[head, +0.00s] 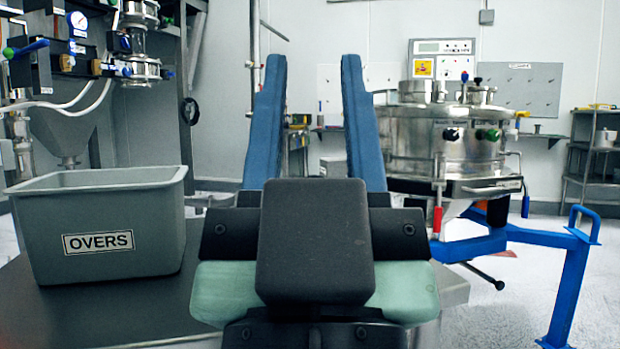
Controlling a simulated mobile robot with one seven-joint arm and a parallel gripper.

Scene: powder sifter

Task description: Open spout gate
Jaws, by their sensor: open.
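My gripper (315,68) is in the middle of the head view. Its two blue fingers stand upright and wide apart, with nothing between them. The steel powder sifter (420,150) stands behind and to the right, apart from the fingers. It has a round lid, black and green knobs, and red-handled clamps. A dark lever with a black end knob (499,285) sticks out low beneath it. An orange part (498,211) shows under its body. I cannot tell which part is the spout gate.
A grey bin labelled OVERS (160,215) stands on a dark tabletop (60,315) at left. A blue frame (567,285) with a handle extends right of the sifter. Pipes and a gauge (77,20) are at upper left. A shelf rack (598,170) stands far right.

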